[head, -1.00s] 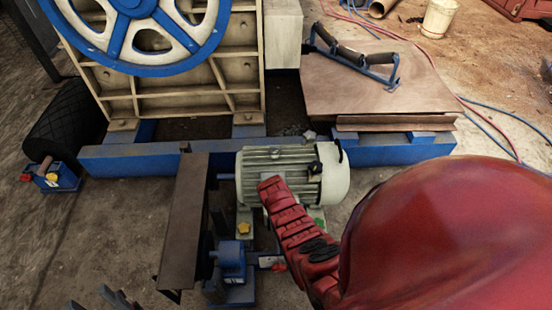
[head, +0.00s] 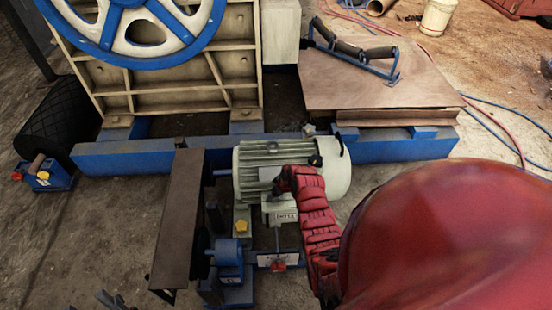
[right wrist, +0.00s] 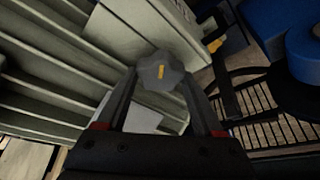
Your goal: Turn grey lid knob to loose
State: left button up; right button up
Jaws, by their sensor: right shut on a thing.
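The grey lid knob (right wrist: 160,72) shows in the right wrist view, a lobed knob with a short yellow mark on its face. The mark stands nearly upright in that view. My right gripper (right wrist: 163,85) has its two fingers on either side of the knob and is shut on it. In the head view my right gripper (head: 279,184) is at the upper side of the pale terminal box (head: 281,215) on the motor (head: 330,175); the knob is hidden there. Dark finger-like tips (head: 112,300) at the bottom left seem to be my left gripper, mostly cut off.
A brown belt guard (head: 176,220) stands left of the motor. A yellow knob (head: 242,226) and a red knob (head: 278,265) are close below the box. Another grey knob (head: 309,130) is behind the motor, near the blue beam (head: 400,148). My red arm covers the lower right.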

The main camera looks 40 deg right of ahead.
jog(key=n+b, duration=0.1)
jog(key=b, duration=0.1)
jog(key=n+y+b, duration=0.1)
jog(key=n+b, duration=0.1)
jog(key=shift+w+d+f, duration=0.1)
jog(key=shift+f, duration=0.2)
jog(key=shift+r+n+g+y+b, duration=0.2)
jog(key=shift+n+g+y+b, duration=0.15)
jog(key=shift+n+b, duration=0.6)
jog(key=o, duration=1.4)
jog(key=shift+r, duration=0.1)
